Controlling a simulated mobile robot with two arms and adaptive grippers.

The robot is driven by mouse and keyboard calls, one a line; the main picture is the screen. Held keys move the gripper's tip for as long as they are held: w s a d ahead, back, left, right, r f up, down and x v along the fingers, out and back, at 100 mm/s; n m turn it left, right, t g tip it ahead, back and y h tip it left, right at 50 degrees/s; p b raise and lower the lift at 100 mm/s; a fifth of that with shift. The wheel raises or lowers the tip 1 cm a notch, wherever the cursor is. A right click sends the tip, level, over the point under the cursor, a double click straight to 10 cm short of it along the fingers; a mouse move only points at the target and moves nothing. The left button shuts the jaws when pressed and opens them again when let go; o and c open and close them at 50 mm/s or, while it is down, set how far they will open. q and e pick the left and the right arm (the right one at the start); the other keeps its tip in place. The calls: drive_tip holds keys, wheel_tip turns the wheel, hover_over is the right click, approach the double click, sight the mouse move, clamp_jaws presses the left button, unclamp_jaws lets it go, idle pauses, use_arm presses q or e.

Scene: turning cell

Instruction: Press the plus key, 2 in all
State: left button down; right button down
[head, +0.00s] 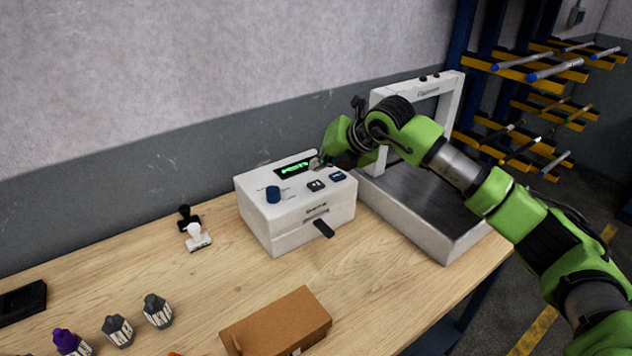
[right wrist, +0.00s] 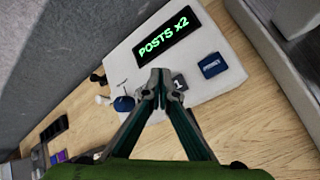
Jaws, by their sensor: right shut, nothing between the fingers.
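A white box-shaped machine (head: 283,233) stands on the bench, its display (head: 294,168) lit green; in the right wrist view the display (right wrist: 167,48) reads "POSTS x2". On its top are a blue knob (head: 273,194), a small dark key area with pale marks (head: 316,185) and a blue key (head: 337,176). My right gripper (head: 319,164) is shut and empty over the machine's top, by the display. In the right wrist view its fingertips (right wrist: 161,78) partly cover a small dark key (right wrist: 180,82). I cannot read a plus sign or tell contact. My left gripper is out of view.
A white-framed machine (head: 443,246) stands close on the right. Several small bottles (head: 157,311) and a brown box (head: 277,326) are in front. A bar rack (head: 545,75) stands behind right.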

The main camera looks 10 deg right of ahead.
drive_tip(key=shift+r+p, duration=0.45)
drive_tip(key=shift+r, duration=0.95)
drive_tip(key=shift+s+f, duration=0.1)
drive_tip(key=shift+f, duration=0.05)
